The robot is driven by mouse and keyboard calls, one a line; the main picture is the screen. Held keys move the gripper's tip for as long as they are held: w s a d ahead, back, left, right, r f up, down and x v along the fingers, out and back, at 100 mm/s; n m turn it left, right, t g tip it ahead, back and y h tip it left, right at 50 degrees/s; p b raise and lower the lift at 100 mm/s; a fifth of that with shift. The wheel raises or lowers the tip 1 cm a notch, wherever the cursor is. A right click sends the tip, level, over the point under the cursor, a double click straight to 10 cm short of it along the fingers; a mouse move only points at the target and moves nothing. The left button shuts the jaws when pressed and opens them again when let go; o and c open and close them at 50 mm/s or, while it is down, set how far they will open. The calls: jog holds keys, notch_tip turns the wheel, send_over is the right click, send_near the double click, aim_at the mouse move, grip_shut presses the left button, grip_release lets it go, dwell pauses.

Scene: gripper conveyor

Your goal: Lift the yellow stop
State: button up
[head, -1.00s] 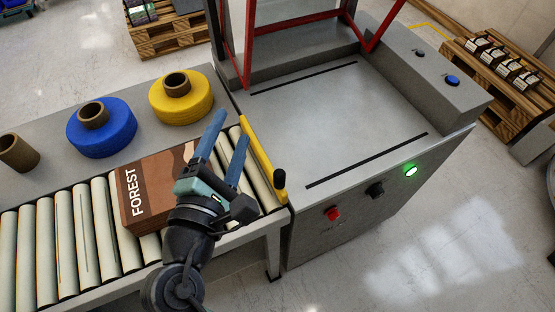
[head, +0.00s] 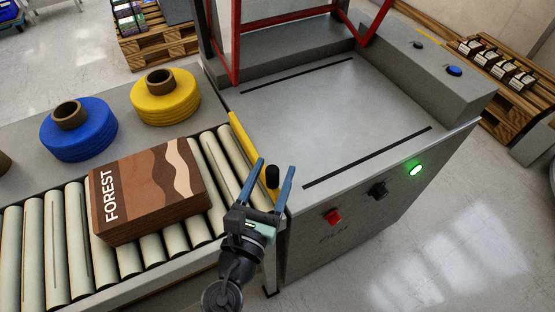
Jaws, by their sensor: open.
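The yellow stop (head: 244,146) is a bar across the end of the roller conveyor, at the edge of the grey machine. Its black knob (head: 272,176) stands at its near end. My gripper (head: 275,168) is open, and its two blue fingers show on either side of the knob in the picture. I cannot tell whether either finger touches it. My gripper hides part of the stop's near end.
A brown FOREST box (head: 152,192) lies on the conveyor rollers (head: 72,238), left of my gripper. A blue roll (head: 78,130) and a yellow roll (head: 165,97) sit behind it. The grey machine (head: 330,120) has a clear top, a red frame (head: 285,18) and a red button (head: 333,217).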

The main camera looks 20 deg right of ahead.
jog(key=shift+x, duration=1.65)
grip_shut()
